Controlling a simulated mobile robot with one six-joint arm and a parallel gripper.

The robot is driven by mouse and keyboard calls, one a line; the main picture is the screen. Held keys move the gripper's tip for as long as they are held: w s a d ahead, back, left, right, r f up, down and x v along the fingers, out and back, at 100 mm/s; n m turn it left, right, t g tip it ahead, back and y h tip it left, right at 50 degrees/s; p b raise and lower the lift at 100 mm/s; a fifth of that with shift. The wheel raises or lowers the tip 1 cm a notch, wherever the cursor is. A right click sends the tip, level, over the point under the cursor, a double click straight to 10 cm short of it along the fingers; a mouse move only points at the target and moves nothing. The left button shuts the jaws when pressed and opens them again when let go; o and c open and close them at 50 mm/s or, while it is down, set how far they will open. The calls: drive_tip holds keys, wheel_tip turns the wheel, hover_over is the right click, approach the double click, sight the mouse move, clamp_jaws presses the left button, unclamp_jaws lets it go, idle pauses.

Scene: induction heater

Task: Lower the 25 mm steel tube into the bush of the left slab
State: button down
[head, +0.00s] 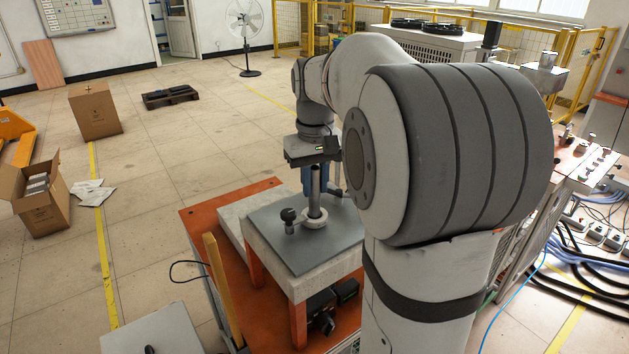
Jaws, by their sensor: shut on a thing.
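A grey steel tube (314,188) stands upright in the middle of the head view. My gripper (318,180) hangs above the table, pointing down, and is shut on the tube. Blue parts show on both sides of the tube. A pale ring-shaped bush (314,220) lies on a dark grey slab (290,256). The tube's lower end meets the bush in the picture; I cannot tell whether it is inside the bush or just above it. My arm hides the slab's right part, and no second slab is clearly visible.
A dark knob on a short stem (289,219) stands on the slab, left of the bush. The slab rests on a pale block with orange legs over an orange base (196,222). A wooden post (217,285) rises at the left.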

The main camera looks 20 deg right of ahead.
sight(315, 197)
drive_tip(key=shift+f+b, duration=1.25)
drive_tip(key=shift+f, duration=0.7)
drive_tip(key=c, duration=1.2)
unclamp_jaws()
drive_tip(key=shift+o, duration=0.2)
wheel_tip(315, 197, up, 8)
drive_tip(key=shift+f, duration=0.1)
